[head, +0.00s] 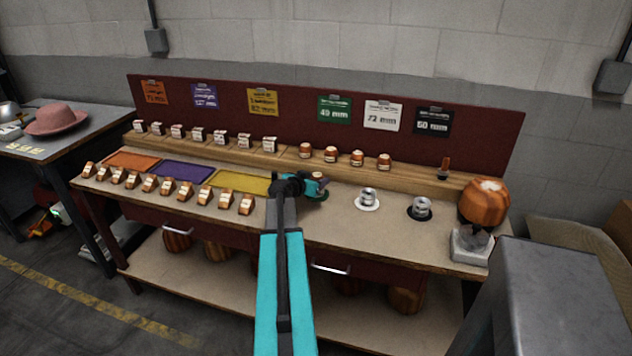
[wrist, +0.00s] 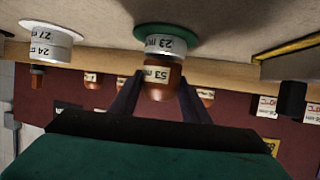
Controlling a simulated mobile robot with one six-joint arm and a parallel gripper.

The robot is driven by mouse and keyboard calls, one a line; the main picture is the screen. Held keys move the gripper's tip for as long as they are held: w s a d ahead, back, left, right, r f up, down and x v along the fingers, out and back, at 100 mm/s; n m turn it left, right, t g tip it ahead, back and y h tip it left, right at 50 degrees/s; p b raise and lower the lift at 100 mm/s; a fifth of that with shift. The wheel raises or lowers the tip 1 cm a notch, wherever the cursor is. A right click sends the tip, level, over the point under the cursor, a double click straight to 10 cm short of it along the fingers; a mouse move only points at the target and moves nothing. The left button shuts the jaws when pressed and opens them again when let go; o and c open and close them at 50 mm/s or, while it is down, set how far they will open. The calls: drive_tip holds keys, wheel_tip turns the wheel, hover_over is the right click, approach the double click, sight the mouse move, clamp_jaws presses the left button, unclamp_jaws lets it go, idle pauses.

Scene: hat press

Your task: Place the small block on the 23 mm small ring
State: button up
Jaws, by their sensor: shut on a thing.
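The small wooden block (wrist: 160,78), labelled 53 mm, is between my gripper's fingers in the upside-down wrist view. My gripper (wrist: 160,95) is shut on it. The silvery small ring (wrist: 168,44), labelled 23 mm, stands on a green round pad (wrist: 167,31). The block is lined up with the ring's upper side and looks touching or very close; I cannot tell which. In the head view my gripper (head: 316,186) is over the green pad at the bench middle, and the block's top (head: 318,176) shows there. The ring is mostly hidden by my gripper there.
Other metal rings stand to the right on a white pad (head: 368,206) and a black pad (head: 420,215). A large wooden hat block (head: 485,203) stands at the bench's right end. Small blocks line the back ledge (head: 290,152). Orange, purple and yellow mats lie left.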

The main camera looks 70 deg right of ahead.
drive_tip(key=shift+f, duration=0.3)
drive_tip(key=shift+f, duration=0.1)
drive_tip(key=o, duration=1.1)
drive_tip(key=shift+r, duration=0.2)
drive_tip(key=shift+b+v, duration=1.35)
drive_tip(key=shift+v, duration=4.6)
